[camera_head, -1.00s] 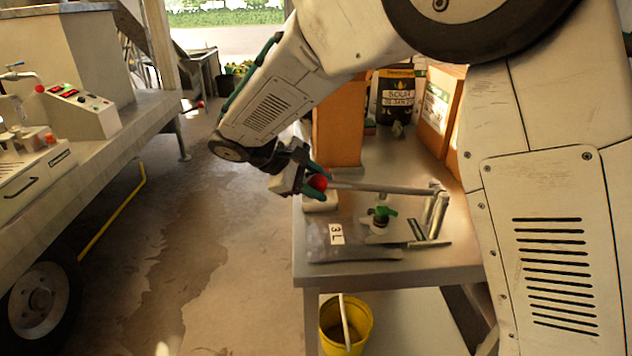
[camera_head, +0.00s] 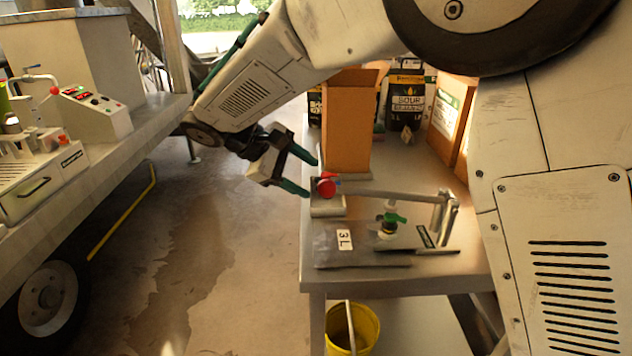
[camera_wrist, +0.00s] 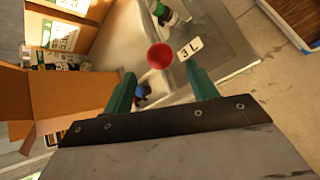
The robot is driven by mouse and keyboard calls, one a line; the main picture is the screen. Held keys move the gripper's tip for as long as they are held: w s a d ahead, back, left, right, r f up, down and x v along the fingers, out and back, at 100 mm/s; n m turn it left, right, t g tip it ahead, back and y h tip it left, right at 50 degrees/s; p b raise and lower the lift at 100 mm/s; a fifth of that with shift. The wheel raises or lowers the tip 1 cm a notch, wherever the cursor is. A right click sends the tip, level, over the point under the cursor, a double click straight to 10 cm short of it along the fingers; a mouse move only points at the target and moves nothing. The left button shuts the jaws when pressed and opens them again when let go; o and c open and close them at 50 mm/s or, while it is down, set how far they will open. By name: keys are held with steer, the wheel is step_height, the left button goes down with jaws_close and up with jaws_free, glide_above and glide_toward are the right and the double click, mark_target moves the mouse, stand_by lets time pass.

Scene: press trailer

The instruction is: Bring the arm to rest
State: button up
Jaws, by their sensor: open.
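My gripper (camera_head: 304,172) is open and empty at the left edge of the metal table (camera_head: 330,284). Its two green fingers also show in the wrist view (camera_wrist: 163,92). A lever with a red ball knob (camera_head: 327,188) lies almost level over the table, its rod running right to an upright bracket (camera_head: 443,215). The knob is close to the fingertips but apart from them. In the wrist view the red knob (camera_wrist: 160,56) shows beyond and between the fingers.
An open cardboard box (camera_head: 347,125) stands behind the lever. A bag bagged in black (camera_head: 405,103) and more boxes stand at the back. A flat bag marked 3L (camera_head: 344,240) lies in front. A yellow bucket (camera_head: 362,328) is below. The trailer (camera_head: 120,135) is at left; floor between is clear.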

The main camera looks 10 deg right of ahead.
steer(key=shift+a+r, duration=0.25)
steer(key=shift+a, duration=0.05)
steer(key=shift+s+d, duration=0.1)
